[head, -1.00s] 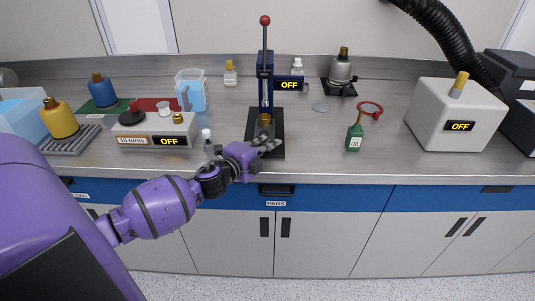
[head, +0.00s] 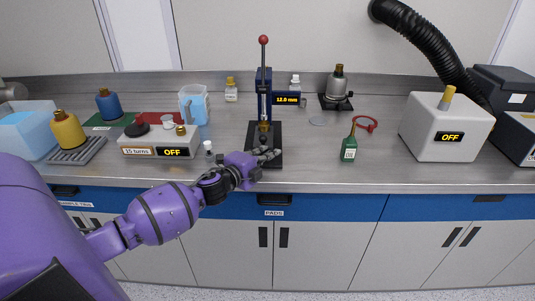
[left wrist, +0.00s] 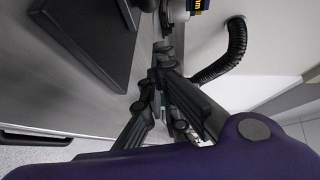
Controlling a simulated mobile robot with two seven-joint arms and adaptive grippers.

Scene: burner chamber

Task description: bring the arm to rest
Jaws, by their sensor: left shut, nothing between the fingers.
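My purple left arm comes in from the lower left in the head view. Its dark left gripper (head: 268,155) is shut and empty, at the front of the black base of the blue press (head: 264,95). I cannot tell whether it touches the base. A brass part (head: 263,127) sits on the base behind the gripper. The press has an upright lever with a red knob (head: 263,40), and its display (head: 286,99) reads about 12.0 mm. In the left wrist view the dark fingers (left wrist: 163,60) are close together with nothing between them. My right gripper is not in view.
Left of the gripper are a small white-capped bottle (head: 208,147) and a grey box (head: 158,142) marked 15 turns. The counter between press and green bottle is clear.

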